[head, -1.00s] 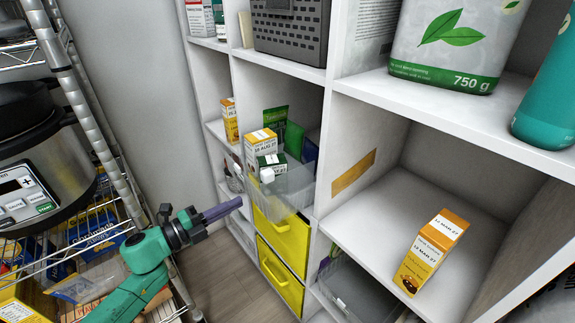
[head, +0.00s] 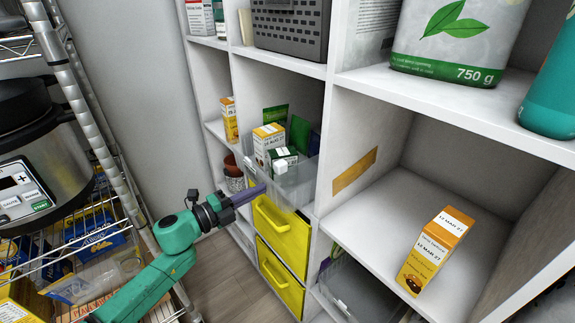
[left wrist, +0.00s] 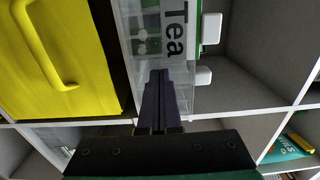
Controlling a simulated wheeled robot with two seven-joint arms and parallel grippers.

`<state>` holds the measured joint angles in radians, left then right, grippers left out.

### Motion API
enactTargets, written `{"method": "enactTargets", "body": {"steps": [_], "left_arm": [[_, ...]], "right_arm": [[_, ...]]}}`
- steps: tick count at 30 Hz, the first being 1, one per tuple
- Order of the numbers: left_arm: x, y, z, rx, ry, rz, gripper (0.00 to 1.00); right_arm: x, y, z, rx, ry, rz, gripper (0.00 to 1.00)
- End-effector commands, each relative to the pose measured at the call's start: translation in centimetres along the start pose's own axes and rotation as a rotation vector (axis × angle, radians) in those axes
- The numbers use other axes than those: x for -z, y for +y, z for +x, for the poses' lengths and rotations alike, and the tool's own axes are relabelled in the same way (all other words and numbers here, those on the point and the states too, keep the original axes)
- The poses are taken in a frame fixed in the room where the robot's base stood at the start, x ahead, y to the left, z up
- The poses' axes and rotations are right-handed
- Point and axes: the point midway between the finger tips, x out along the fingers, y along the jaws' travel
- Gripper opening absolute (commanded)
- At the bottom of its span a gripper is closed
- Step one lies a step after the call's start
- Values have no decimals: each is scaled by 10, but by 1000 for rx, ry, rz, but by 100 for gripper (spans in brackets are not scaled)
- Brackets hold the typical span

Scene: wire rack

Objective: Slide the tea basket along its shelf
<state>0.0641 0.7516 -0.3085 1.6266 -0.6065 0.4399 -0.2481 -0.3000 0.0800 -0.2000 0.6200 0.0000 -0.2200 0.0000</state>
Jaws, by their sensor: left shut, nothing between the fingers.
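The tea basket (head: 296,190) is a clear bin in the middle cubby, above the yellow drawers. It holds tea boxes (head: 268,140) and green packs. In the left wrist view the clear bin (left wrist: 180,75) shows a "Tea" label behind its wall. My left gripper (head: 262,188) is shut and empty, with its dark fingers pointing at the basket's left front. In the left wrist view the gripper (left wrist: 160,75) overlaps the clear wall; whether the tips touch it I cannot tell. My right gripper is not in view.
Yellow drawers (head: 282,240) sit just below the basket. A cubby divider (head: 325,150) stands at its right. An orange box (head: 435,250) stands in the right cubby. A wire rack (head: 85,130) with a cooker (head: 35,165) stands at the left. Floor (head: 215,265) shows between rack and shelves.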

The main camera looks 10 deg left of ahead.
Motion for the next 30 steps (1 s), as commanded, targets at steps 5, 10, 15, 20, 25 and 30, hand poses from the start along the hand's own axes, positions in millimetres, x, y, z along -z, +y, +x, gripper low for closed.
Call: {"method": "enactTargets", "body": {"steps": [5,10,15,20,25,30], "left_arm": [[0,-1,15,2,1,2,0],[0,0,28,1,0,2,0],[0,-1,42,2,1,2,0],[0,0,55,2,0,0,0],[0,0,60,0,-1,0,0],[0,0,42,-2,0,0,0]], "right_arm": [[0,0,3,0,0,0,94],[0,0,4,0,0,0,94],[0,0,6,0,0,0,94],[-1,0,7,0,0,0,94],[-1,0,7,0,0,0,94],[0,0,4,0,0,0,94]]}}
